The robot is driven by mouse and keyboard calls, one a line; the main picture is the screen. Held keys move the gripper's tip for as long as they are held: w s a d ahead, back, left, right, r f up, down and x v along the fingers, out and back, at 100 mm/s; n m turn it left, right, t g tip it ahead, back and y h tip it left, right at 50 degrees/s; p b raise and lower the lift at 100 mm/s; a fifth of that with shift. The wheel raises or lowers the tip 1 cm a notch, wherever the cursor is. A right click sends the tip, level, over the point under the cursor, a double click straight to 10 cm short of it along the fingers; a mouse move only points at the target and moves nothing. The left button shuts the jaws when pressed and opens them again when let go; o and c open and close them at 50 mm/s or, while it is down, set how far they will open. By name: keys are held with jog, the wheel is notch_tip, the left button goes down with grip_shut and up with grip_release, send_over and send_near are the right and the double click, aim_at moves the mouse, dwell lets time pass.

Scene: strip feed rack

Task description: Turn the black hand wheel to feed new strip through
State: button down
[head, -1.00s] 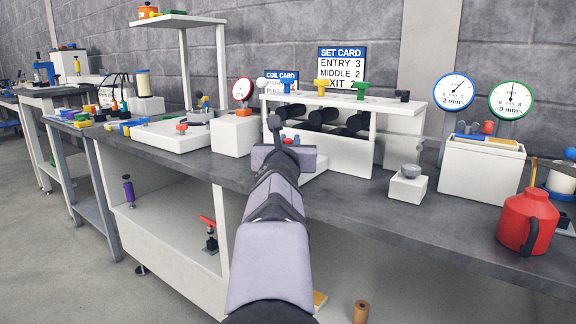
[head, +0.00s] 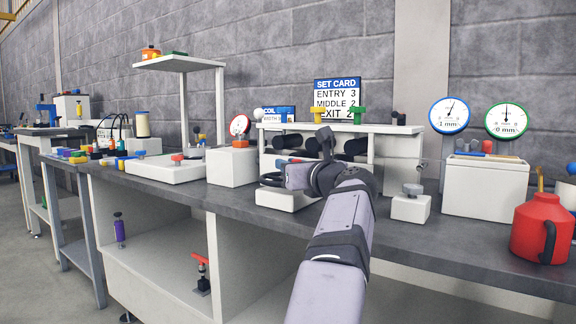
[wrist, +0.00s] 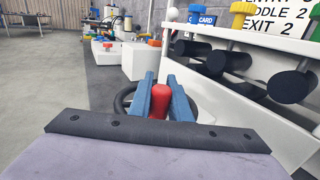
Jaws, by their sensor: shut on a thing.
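The black hand wheel (wrist: 124,97) lies flat in front of the roller rack, and its red knob (wrist: 160,100) stands up from it. My gripper (wrist: 161,78) is shut on the red knob, with one blue finger on each side. In the head view, my gripper (head: 284,174) hides most of the wheel; part of its black rim (head: 269,180) shows at the left. The white roller rack (head: 403,150) holds several dark rollers (head: 287,142). I cannot make out a strip between them.
A set card (head: 337,97) reads entry 3, middle 2, exit 2. Blue-rimmed (head: 449,115) and green-rimmed (head: 507,119) dials hang at the right. A white box (head: 230,168) stands left of the wheel. A small block (head: 410,209), white bin (head: 484,183) and red can (head: 540,230) stand right.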

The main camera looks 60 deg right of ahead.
jog(key=n+y+p, duration=0.1)
jog(key=p, duration=0.1)
jog(key=n+t+y+p, duration=0.1)
jog(key=y+p, duration=0.1)
jog(key=p, duration=0.1)
jog(key=n+y+p, duration=0.1)
jog(key=y+p, duration=0.1)
jog(key=shift+s+d+r+t, duration=0.1)
jog(key=shift+d+r+t, duration=0.05)
jog(key=shift+d+t, duration=0.25)
jog(key=n+y+p, duration=0.1)
jog(key=p, duration=0.3)
jog(key=shift+n+y, duration=0.3)
jog(key=shift+y, duration=0.1)
jog(key=shift+t+y+p, duration=0.3)
jog(key=shift+p, duration=0.05)
jog(key=shift+f+n+y+p, duration=0.3)
jog(key=shift+f+n+p, duration=0.1)
jog(key=shift+p, duration=0.25)
jog(key=c, duration=1.6)
grip_release()
jog(key=shift+c, duration=0.2)
jog(key=shift+r, duration=0.15)
jog(key=shift+s, duration=0.15)
